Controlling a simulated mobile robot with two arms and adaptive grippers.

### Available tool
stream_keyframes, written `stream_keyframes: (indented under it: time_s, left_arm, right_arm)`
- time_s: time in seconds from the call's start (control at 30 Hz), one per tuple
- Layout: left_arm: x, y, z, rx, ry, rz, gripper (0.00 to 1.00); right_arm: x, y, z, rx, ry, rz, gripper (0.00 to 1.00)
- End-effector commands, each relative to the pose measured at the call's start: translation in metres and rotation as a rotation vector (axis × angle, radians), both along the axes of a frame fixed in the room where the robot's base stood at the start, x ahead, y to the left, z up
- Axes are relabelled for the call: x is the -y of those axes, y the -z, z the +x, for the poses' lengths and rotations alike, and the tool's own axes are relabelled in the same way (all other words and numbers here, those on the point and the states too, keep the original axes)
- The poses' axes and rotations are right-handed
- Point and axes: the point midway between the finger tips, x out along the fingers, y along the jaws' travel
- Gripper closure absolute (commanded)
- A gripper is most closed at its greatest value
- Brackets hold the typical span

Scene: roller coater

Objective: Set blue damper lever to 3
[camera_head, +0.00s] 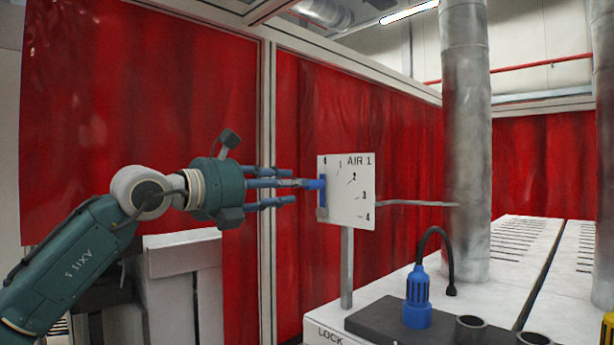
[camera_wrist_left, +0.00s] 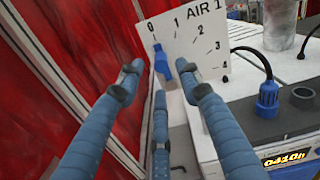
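The white AIR 1 panel (camera_head: 343,200) stands on a post, with a scale running down its right side to 4. The blue damper lever (camera_head: 322,190) is at the panel's left edge, roughly upright. My left gripper (camera_head: 290,190) is just left of the lever, facing the panel. Its three fingers (camera_wrist_left: 160,105) are spread and open, with the lever ahead of them; contact is unclear. My right gripper is not in view.
A red curtain (camera_head: 150,120) in a pale frame stands behind my left arm. A grey pipe (camera_head: 466,130) rises right of the panel, joined by a thin rod (camera_head: 415,203). A blue connector (camera_head: 418,295) with a black cable stands on the dark block in front.

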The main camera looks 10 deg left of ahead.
Motion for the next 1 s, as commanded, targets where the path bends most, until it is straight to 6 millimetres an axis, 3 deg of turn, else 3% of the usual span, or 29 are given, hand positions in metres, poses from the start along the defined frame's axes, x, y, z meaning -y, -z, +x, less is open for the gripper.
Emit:
stream_keyframes:
  time_s: [0.03, 0.3, 0.7, 0.9, 1.0]
  left_arm:
    - [0.007, -0.005, 0.009, -0.003, 0.002, 0.0, 0.64]
    - [0.028, -0.003, 0.041, -0.002, 0.002, -0.002, 0.64]
    - [0.032, 0.001, 0.048, 0.0, 0.002, -0.001, 0.64]
    - [0.032, 0.0, 0.048, 0.0, 0.001, -0.001, 1.0]
    - [0.032, 0.0, 0.048, 0.0, 0.001, -0.002, 1.0]
  right_arm:
    - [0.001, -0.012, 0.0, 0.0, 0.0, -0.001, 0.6]
    - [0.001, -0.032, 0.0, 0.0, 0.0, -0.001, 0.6]
    - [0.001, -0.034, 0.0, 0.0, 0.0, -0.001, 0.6]
    - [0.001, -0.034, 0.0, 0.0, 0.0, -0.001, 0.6]
    - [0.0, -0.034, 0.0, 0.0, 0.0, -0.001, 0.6]
